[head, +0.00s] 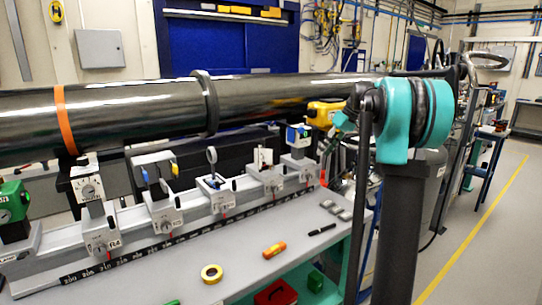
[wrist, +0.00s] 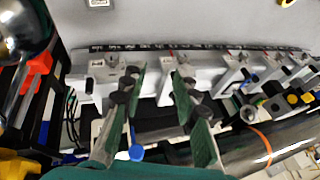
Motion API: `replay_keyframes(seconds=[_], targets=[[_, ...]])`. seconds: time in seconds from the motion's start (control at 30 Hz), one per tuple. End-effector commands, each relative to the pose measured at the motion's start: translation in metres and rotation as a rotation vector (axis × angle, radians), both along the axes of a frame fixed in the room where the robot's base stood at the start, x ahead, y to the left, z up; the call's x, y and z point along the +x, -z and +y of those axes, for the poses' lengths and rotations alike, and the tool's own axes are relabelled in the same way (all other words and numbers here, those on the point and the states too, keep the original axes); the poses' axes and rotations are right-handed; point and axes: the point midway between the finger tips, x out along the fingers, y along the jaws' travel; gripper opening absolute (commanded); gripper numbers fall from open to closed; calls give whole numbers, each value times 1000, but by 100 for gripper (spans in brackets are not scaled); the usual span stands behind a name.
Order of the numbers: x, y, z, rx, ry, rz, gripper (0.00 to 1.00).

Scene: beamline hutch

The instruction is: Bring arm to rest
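My arm (head: 405,125), with teal and dark grey links, stands at the right of the head view, bent at a teal joint. My gripper (wrist: 156,78) shows in the wrist view with its two green-padded fingers apart and nothing held between them. Beyond the fingers are the optical rail's grey carriages, and a black scale strip (wrist: 190,47) runs along the top of that view. In the head view the gripper is largely hidden behind my arm, so its exact gap to the carriages cannot be told.
A long dark beam pipe (head: 120,112) with an orange band crosses above the rail (head: 190,222). Open floor (head: 490,240) lies right.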

Motion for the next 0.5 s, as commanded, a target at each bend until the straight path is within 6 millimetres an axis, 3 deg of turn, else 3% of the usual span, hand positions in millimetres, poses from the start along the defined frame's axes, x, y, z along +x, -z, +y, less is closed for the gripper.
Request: replay_keyframes(seconds=[0.27,0.5], targets=[[-30,26,8,-43,62,12,30],[-79,66,19,-101,150,20,30]])
